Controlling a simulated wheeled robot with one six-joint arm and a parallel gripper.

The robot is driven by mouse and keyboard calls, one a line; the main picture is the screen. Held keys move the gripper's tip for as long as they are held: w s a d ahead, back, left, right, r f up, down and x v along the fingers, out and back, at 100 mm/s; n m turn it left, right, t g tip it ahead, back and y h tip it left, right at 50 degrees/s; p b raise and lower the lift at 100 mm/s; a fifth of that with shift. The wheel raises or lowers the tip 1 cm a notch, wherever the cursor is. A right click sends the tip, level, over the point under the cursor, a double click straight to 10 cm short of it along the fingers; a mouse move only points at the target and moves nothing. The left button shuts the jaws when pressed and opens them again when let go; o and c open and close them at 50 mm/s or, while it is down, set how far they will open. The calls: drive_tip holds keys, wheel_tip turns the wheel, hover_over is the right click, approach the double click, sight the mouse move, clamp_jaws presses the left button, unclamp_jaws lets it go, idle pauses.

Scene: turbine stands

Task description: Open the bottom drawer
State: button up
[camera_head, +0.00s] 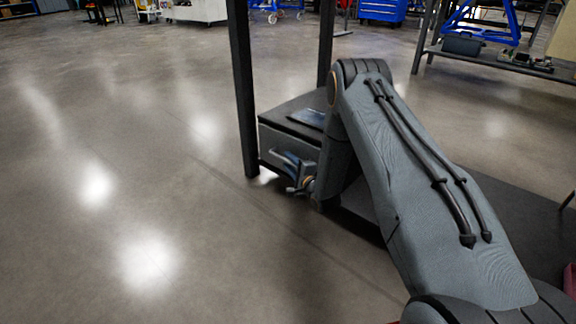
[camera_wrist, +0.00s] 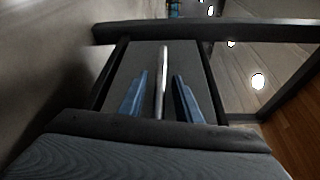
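The grey drawer front (camera_head: 284,144) is under the dark workbench, beside its near leg. In the wrist view the drawer front (camera_wrist: 190,60) fills the middle, with a silver bar handle (camera_wrist: 164,58) running lengthwise in the picture. My gripper (camera_head: 291,162) is low in front of the drawer unit. In the wrist view my gripper's blue fingers (camera_wrist: 160,78) lie on either side of the handle, with a visible gap to each. The gripper is open around the bar. Whether the drawer stands slightly out is hard to tell; my arm hides the unit's right part.
A black workbench leg (camera_head: 243,90) stands just left of the drawer unit. A dark flat item (camera_head: 308,118) lies on the unit's top. A dark low shelf (camera_head: 510,205) extends behind my arm. The concrete floor at left is clear.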

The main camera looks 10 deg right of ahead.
drive_tip(key=shift+w+a, duration=0.15)
drive_tip(key=shift+w, duration=0.05)
clamp_jaws()
